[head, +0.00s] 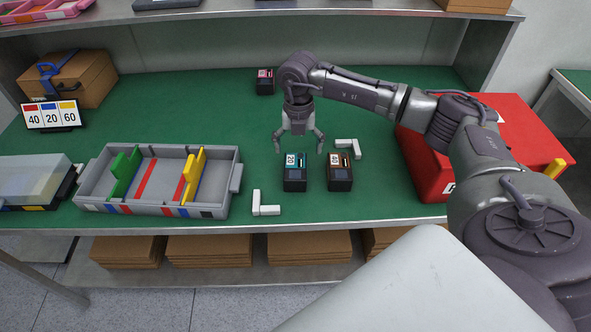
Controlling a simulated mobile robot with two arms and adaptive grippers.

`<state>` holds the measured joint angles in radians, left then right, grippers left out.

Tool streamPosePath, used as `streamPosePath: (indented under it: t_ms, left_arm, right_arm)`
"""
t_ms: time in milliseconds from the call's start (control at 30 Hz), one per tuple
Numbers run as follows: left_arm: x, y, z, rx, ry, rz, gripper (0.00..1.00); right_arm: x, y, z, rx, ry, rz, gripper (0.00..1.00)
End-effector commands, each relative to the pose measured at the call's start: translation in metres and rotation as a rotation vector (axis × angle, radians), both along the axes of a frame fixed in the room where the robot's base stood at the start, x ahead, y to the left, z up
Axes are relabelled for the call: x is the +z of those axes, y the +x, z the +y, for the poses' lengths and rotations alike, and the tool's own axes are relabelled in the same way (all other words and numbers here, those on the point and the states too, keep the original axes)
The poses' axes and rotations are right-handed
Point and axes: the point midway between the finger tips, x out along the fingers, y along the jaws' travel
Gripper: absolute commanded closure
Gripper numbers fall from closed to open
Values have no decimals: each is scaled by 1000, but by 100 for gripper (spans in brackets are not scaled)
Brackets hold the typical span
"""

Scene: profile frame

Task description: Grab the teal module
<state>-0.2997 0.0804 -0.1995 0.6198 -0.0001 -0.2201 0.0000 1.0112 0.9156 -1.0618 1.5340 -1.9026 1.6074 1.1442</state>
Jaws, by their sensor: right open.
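The teal module (294,179) is a small dark block with a teal label marked 20. It stands on the green bench top near the front edge. My right gripper (298,143) is open and empty, pointing down above and slightly behind the teal module, with its fingers spread. A similar dark module with a brown label (340,179) stands just right of the teal one, with a narrow gap between them. A third module with a pink label (265,82) stands at the back of the bench. My left gripper is not in view.
White L-shaped brackets lie front left (265,204) and back right (346,148) of the two modules. A grey divided tray (230,178) stands left and a red case (428,165) right. A card reading 40 20 60 (51,114) stands far left. Green surface (200,100) behind is clear.

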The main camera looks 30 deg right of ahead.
Motion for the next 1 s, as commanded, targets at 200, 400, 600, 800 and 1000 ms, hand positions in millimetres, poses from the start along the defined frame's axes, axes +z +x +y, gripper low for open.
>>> streamPosePath:
  t_ms: [200,400,600,800,1000]
  left_arm:
    - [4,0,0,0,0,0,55]
    - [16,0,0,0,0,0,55]
    - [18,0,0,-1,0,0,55]
    - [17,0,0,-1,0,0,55]
    - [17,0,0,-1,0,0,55]
  right_arm:
    - [-15,0,1,1,1,-1,8]
    - [-42,-1,9,2,2,1,8]
    - [-63,0,9,3,2,-3,8]
    - [-65,0,9,3,2,-3,8]
    - [-64,0,9,3,2,-3,37]
